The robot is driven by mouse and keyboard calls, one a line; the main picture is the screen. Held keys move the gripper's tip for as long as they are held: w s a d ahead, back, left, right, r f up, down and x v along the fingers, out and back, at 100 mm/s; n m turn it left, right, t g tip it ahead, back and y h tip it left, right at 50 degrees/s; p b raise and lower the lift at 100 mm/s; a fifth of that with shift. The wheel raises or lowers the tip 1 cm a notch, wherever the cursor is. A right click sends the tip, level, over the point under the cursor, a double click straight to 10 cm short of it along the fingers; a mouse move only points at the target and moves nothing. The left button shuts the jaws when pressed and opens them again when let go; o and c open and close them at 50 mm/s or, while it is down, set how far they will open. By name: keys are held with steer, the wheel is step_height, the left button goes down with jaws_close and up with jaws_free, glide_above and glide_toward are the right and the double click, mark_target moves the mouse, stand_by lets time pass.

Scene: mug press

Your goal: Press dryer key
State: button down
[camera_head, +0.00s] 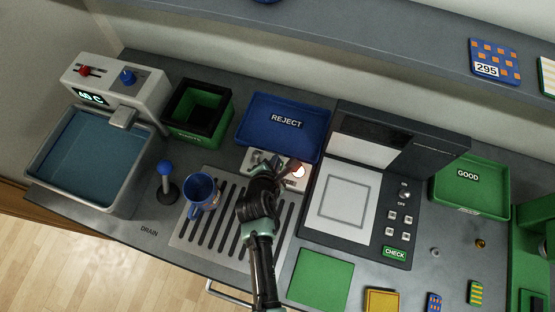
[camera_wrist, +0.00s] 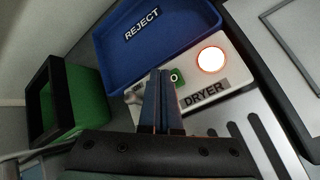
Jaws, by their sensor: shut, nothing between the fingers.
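The dryer panel (camera_head: 255,160) is a small white box behind the drain grid, partly hidden by my arm. In the wrist view it bears a black DRYER label (camera_wrist: 204,93), a green key (camera_wrist: 177,77) with a white ring mark and a round lamp (camera_wrist: 211,60) glowing white with an orange rim. The lamp also shows in the head view (camera_head: 299,171). My gripper (camera_wrist: 161,73) is shut and empty. Its fingertips are at the left edge of the green key and hide part of it. I cannot tell whether they touch it.
A blue REJECT tray (camera_head: 262,112) lies behind the panel and a green-and-black bin (camera_head: 226,118) to its left. A blue mug (camera_head: 201,187) stands on the drain grid (camera_head: 184,232), left of my arm. The grey press-like station (camera_head: 318,230) stands close on the right.

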steer(key=shift+r, duration=0.1)
step_height(320, 180, up, 5)
steer(key=p, duration=0.5)
steer(key=shift+w, duration=0.1)
stand_by(1.0)
